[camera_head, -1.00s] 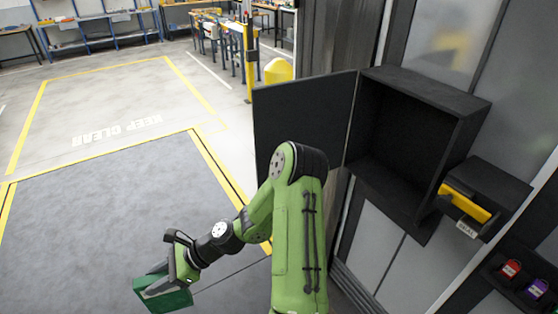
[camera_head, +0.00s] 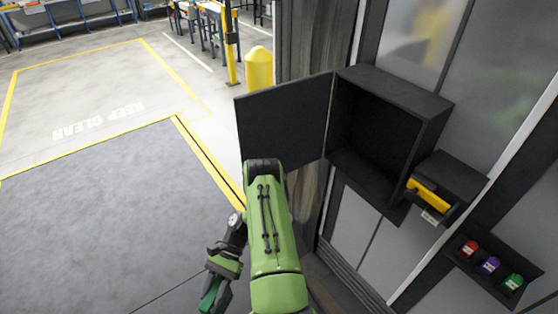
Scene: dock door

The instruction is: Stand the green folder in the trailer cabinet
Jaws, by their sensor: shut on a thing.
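The trailer cabinet (camera_head: 379,139) is a dark box on the trailer wall, right of centre. Its door (camera_head: 284,122) stands open to the left and its visible inside looks empty. My gripper (camera_head: 214,287) is low in the picture, left of my green arm, and is shut on the green folder (camera_head: 211,297). Only a small part of the folder shows; my gripper and arm partly cover it. The folder is below and to the left of the cabinet, apart from it.
A small dark holder with a yellow item (camera_head: 429,195) juts out right of the cabinet. A shelf (camera_head: 491,272) with red, purple and green items is lower right. A yellow bollard (camera_head: 259,70) stands behind the door. The grey floor (camera_head: 100,220) at left is clear.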

